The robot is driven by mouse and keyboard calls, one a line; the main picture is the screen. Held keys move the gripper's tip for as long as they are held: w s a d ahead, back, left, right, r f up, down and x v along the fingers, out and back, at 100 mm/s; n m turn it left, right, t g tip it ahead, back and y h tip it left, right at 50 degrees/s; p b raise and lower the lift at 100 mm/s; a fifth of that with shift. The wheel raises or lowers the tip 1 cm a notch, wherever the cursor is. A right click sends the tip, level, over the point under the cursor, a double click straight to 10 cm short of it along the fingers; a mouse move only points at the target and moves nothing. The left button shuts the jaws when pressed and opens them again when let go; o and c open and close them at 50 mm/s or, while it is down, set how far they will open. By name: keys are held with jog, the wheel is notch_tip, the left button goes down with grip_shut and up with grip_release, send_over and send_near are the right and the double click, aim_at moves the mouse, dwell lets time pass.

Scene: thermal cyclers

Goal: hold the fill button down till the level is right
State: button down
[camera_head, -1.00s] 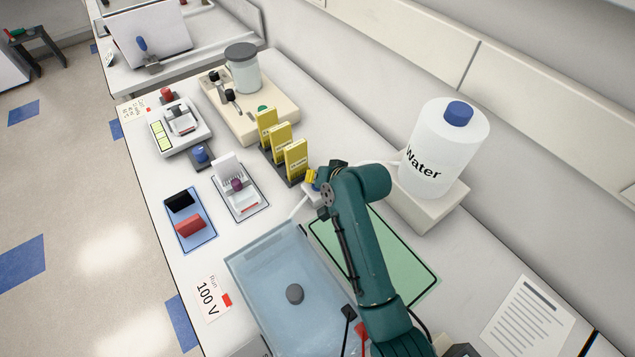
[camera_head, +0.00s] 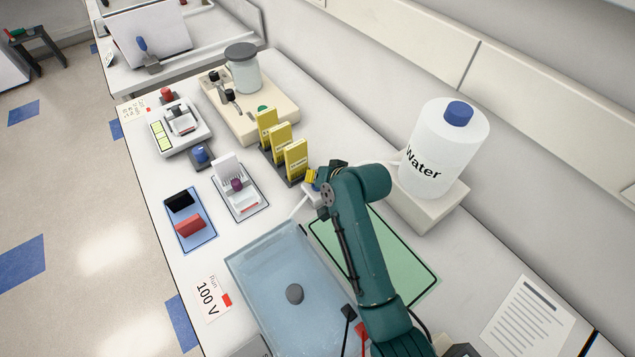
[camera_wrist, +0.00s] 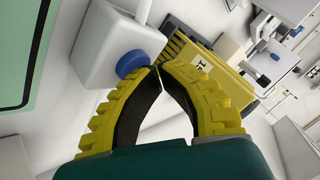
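The fill button is a blue round cap (camera_wrist: 132,63) on a white housing (camera_wrist: 108,45) in the wrist view. My gripper (camera_wrist: 158,70) has yellow ribbed fingers with black pads. Its tips meet, with nothing seen between them, right beside the button's edge. I cannot tell whether they press it. In the head view my gripper (camera_head: 312,180) is small and partly hidden by my arm, which also hides the button. The clear bluish tank (camera_head: 262,285) stands in front, with a dark grey round piece (camera_head: 295,294) inside. A spout reaches its far edge. The water line is hard to read.
A white water bottle (camera_head: 437,155) with a blue cap stands on a block at right. Yellow boxes (camera_head: 296,160) stand just beyond my gripper. A green mat (camera_head: 415,262) lies under my arm. A blue tray (camera_head: 190,219) lies left of the tank.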

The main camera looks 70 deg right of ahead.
dwell(0.7)
jog(key=shift+r+p, duration=0.9)
jog(key=shift+p, duration=0.2)
notch_tip(320, 180, up, 5)
jog(key=p, duration=0.5)
jog(key=shift+r, duration=0.1)
dwell(1.7)
